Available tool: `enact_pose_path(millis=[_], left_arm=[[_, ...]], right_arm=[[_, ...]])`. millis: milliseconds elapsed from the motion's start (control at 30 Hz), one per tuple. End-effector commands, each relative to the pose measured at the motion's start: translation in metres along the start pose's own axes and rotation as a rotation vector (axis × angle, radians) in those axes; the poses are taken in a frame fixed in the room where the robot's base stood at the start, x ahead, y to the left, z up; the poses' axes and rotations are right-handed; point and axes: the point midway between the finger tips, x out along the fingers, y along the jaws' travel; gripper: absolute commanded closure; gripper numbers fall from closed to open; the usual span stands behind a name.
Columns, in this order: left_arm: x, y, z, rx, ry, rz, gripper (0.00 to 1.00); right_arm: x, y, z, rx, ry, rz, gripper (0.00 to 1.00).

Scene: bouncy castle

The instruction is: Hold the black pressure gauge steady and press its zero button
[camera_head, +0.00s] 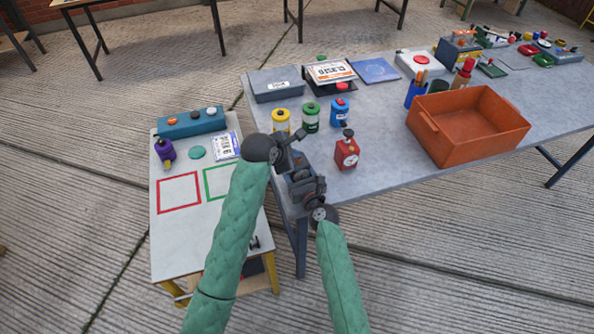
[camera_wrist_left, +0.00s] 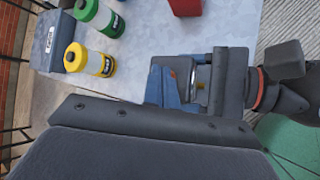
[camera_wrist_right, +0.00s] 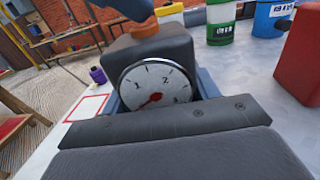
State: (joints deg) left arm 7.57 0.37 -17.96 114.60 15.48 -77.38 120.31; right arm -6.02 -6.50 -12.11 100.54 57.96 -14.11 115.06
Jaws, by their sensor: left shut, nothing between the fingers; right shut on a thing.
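The black pressure gauge (camera_wrist_right: 158,50) has a boxy black body and a round white dial with a red needle, facing my right wrist camera. My right gripper (camera_wrist_right: 160,100) is shut on it, with a blue-grey finger at each side. In the head view the right gripper (camera_head: 303,180) holds it over the main table's left end; the gauge is mostly hidden there. My left gripper (camera_head: 293,160) is shut and empty, just above and beside the gauge; its fingers also show in the left wrist view (camera_wrist_left: 162,85). I cannot tell whether they touch the gauge.
A red gauge-like device (camera_head: 347,152) stands right of my grippers. Yellow (camera_head: 281,121), green (camera_head: 310,117) and blue (camera_head: 340,112) canisters stand behind. An orange bin (camera_head: 468,126) is farther right. A low side table (camera_head: 175,240) with red and green outlined squares is left.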

Motion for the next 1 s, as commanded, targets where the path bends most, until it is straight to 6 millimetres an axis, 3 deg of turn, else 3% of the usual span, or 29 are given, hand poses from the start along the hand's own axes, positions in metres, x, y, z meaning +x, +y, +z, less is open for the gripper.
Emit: enact_pose_path(millis=[567,1000], left_arm=[[-0.007,0.005,0.006,0.0,0.0,0.0,1.0],[-0.03,0.022,0.022,0.0,-0.001,0.001,1.0]], right_arm=[[0.0,0.0,0.0,0.0,0.0,0.0,0.75],[0.0,0.0,0.0,0.0,0.0,0.0,0.75]])
